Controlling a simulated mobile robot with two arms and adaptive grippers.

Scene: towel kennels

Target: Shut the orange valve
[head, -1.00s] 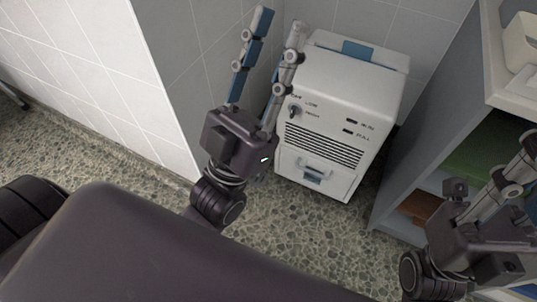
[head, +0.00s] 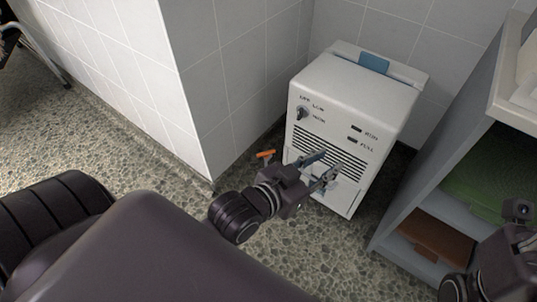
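The orange valve (head: 265,154) shows as a small orange handle low beside the left side of a white machine, near the tiled wall. It is small, and I cannot tell exactly how its handle is turned. My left gripper (head: 328,164) is in front of the machine's lower front, to the right of the valve and apart from it. Its two fingers are spread with nothing between them. My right gripper (head: 522,240) is at the right edge, partly cut off, in front of the shelf unit, far from the valve.
The white machine (head: 352,98) has a dial, a grille and a lower drawer. A jutting tiled wall corner (head: 190,110) stands to its left. A grey shelf unit (head: 414,190) with a green towel (head: 490,185) and a brown one (head: 436,238) stands right. Speckled floor (head: 130,150) is clear at left.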

